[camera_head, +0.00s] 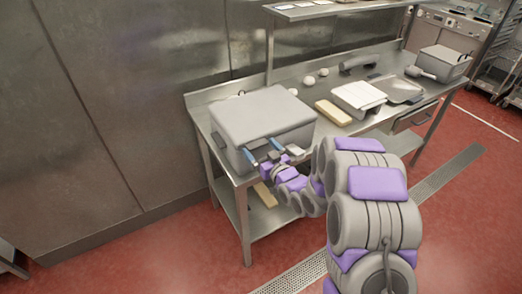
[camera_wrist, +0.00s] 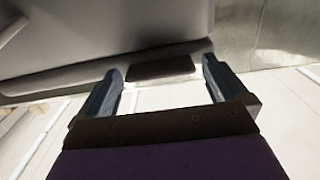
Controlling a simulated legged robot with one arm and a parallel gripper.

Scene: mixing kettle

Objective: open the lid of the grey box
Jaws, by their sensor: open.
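The grey box (camera_head: 258,128) stands on the left end of the steel table, its lid (camera_head: 262,112) lying shut on top. My gripper (camera_head: 262,150) is at the front face of the box, just under the lid's front edge, with its fingers apart. A dark strip (camera_wrist: 162,66) on the box shows between the fingertips. I see nothing held. I cannot tell whether the fingertips touch the box.
The steel table (camera_head: 312,122) also holds a yellow block (camera_head: 332,112), a white-topped container (camera_head: 359,97), a metal tray (camera_head: 402,89), small white round things (camera_head: 309,81) and another grey container (camera_head: 444,62) at the far right. A shelf (camera_head: 320,9) runs above the table. Red floor lies in front.

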